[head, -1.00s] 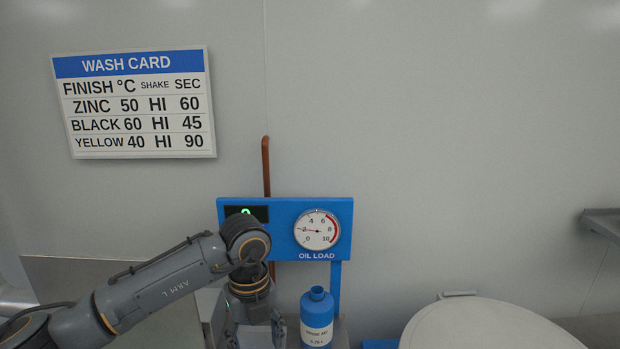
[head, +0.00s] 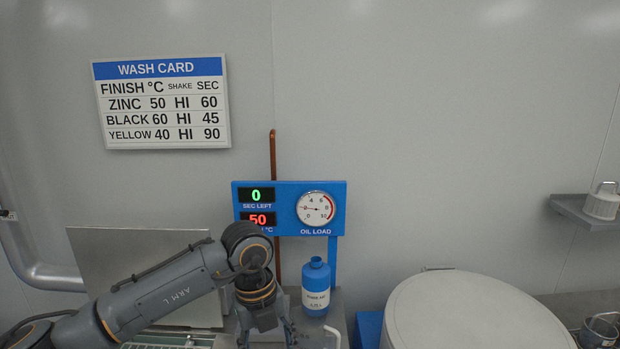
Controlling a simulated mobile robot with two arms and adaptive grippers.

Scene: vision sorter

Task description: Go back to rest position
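My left arm (head: 165,298), marked ARM L, comes in from the lower left of the head view. Its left gripper (head: 266,342) points down beside the blue bottle, at the bottom edge of the view. Its fingers look spread apart, with their tips cut off by the frame, and I see nothing held between them. My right gripper is not in view.
A blue panel (head: 286,232) shows 0 seconds left, 50 °C and an oil load dial (head: 317,208). A blue bottle (head: 316,278) stands just right of my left gripper. A large pale round lid (head: 470,315) fills the lower right. A wall shelf (head: 580,213) holds a clear-topped container (head: 602,202).

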